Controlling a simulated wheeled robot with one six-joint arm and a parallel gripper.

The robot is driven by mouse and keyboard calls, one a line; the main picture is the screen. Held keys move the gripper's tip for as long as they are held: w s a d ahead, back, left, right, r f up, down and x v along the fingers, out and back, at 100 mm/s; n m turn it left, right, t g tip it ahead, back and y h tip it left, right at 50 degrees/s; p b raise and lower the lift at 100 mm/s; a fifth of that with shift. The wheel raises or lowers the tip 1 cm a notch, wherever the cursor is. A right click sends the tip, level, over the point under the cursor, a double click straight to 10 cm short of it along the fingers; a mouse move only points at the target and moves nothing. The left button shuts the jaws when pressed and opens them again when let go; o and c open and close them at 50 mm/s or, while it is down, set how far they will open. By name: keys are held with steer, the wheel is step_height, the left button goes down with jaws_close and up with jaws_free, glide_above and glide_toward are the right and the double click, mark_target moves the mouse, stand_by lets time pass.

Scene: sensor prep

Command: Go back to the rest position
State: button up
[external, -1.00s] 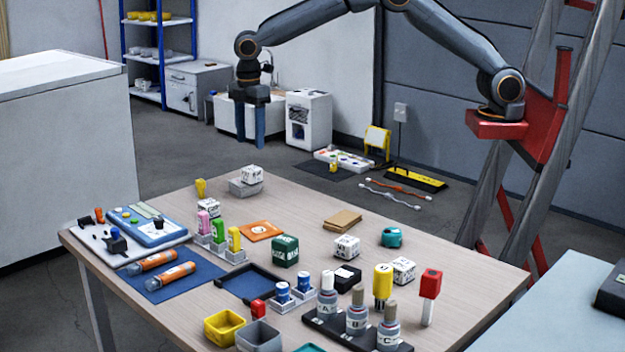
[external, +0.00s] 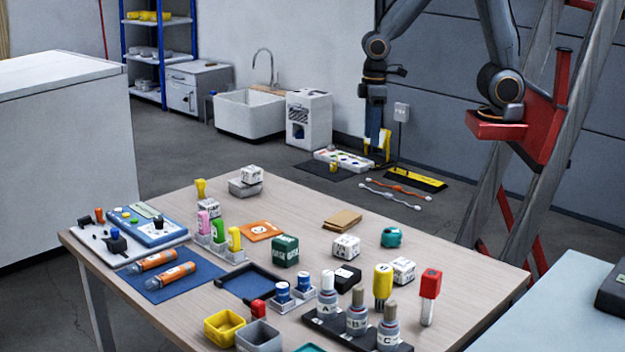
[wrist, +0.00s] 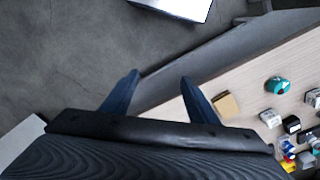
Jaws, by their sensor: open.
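My gripper (external: 377,143) hangs in the air with its fingers pointing down, beyond the far right side of the wooden table (external: 300,205). It holds nothing. In the wrist view its two blue fingers (wrist: 160,95) stand apart with a clear gap between them. The floor and the table's edge show past the fingertips.
A white sink (external: 250,113) and white machine (external: 309,119) stand behind. The air around my gripper looks clear.

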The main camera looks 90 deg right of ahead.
steer(key=s+f+m, duration=0.1)
steer(key=s, duration=0.6)
steer(key=shift+s+d+f, duration=0.15)
steer(key=shift+d+f, duration=0.05)
steer(key=shift+f, duration=0.1)
steer(key=shift+o, duration=0.5)
stand_by(0.8)
